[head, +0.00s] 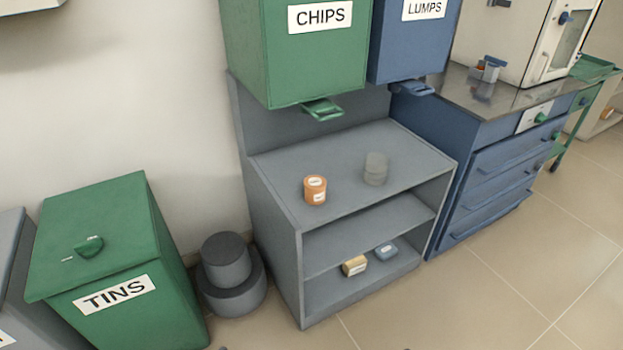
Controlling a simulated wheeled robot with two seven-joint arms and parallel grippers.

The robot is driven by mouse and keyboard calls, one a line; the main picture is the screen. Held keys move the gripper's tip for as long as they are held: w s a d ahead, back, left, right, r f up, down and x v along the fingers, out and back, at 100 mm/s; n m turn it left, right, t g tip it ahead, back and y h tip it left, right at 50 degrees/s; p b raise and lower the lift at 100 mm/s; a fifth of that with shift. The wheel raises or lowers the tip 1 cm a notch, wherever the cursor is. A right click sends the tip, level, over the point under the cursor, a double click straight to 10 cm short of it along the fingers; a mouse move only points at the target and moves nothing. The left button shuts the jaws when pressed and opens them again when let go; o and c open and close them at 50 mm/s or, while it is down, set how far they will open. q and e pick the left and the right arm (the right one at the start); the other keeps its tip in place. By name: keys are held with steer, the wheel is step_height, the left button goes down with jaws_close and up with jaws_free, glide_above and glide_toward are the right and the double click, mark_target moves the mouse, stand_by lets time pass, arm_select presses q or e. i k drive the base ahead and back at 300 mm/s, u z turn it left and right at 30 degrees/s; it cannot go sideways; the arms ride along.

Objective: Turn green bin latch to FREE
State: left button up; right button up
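A green bin (178,270) labelled TINS stands on the floor at the lower left, its lid shut. A green latch (89,246) sits on the lid's top, with a small white mark (67,260) to its left. The mark is too small to read, so I cannot tell the latch's setting. Another green bin (300,65), labelled CHIPS, hangs above the grey shelf unit, with a green chute or handle (322,110) under it. Neither of my grippers is in view.
A grey shelf unit (275,215) holds an orange tub (315,190), a grey cylinder (375,168) and small boxes. Dark round weights (228,275) stand between it and the TINS bin. A blue LUMPS bin (410,50) and blue drawers (490,165) are right. Floor (480,300) is clear in front.

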mark_target(88, 248)
steer(key=u, duration=0.75)
steer(key=k, duration=1)
steer(key=u, duration=0.95)
steer(key=i, duration=0.6)
steer(key=u, duration=0.3)
